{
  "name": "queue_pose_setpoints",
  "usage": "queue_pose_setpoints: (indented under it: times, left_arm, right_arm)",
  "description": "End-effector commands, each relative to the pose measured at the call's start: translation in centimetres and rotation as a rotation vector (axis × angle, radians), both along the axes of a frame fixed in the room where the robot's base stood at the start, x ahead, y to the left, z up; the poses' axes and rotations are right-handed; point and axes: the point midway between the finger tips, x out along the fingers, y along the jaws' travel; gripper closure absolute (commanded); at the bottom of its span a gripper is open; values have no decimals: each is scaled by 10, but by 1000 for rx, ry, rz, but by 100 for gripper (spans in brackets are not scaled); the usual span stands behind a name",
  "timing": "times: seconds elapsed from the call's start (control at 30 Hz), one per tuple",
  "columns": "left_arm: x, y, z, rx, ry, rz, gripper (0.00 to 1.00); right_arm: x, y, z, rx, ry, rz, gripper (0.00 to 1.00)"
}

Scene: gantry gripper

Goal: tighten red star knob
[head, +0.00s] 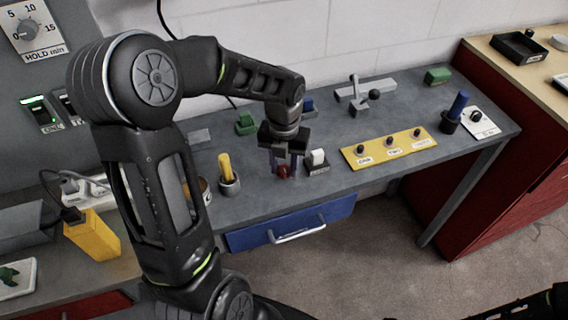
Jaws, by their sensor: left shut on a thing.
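The red star knob (283,172) sits low near the front edge of the grey workbench (330,178). My left gripper (284,166) points down over it from above, its fingers on either side of the knob and shut on it. Most of the knob is hidden by the fingers. What the knob is mounted on is hard to make out. My right gripper is not visible; only a dark piece of my arm shows at the lower right edge.
Close right of the gripper is a block with a white switch (317,158). A yellow panel (388,148) with several dark knobs lies further right. A cup with a yellow handle (228,178) stands left. A blue drawer (290,222) hangs below the bench. Green blocks sit behind.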

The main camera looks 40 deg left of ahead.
Motion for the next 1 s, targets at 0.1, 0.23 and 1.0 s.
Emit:
queue_pose_setpoints:
  times: [0.1, 0.23, 1.0]
  left_arm:
    - [1, 0, 1, 1, -4, -7, 100]
    - [1, 0, 1, 1, -4, -7, 100]
    - [1, 0, 7, 1, -3, -4, 44]
  right_arm:
    - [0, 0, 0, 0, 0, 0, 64]
    - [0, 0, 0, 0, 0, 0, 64]
    - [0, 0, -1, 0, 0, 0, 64]
